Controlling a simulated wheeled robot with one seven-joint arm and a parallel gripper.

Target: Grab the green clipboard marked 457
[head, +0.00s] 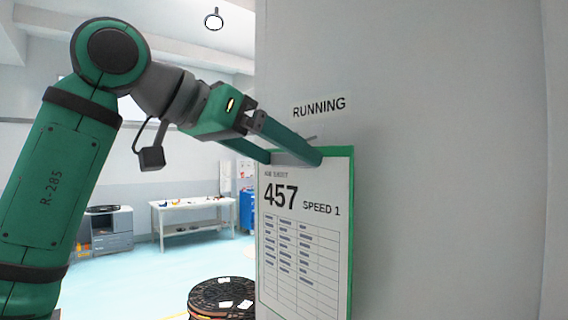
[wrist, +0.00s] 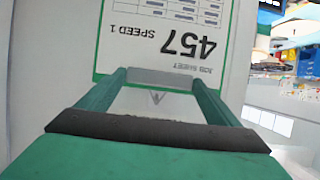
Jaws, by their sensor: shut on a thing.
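The green clipboard marked 457 (head: 305,240) hangs upright against a grey wall panel, below a label reading RUNNING (head: 319,107). Its sheet reads JOB SHEET, 457 and SPEED 1 above a table of rows. My gripper (head: 296,157) reaches in from the left and is shut on the clip at the clipboard's top edge. In the wrist view the clipboard (wrist: 150,50) appears upside down, with its grey clip (wrist: 160,78) between my green fingers.
The grey panel (head: 450,170) fills the right side of the head view. A dark round stack (head: 222,298) stands on the floor at the bottom. A white table (head: 193,214) and a grey cabinet (head: 108,231) stand at the back. Blue floor between them is open.

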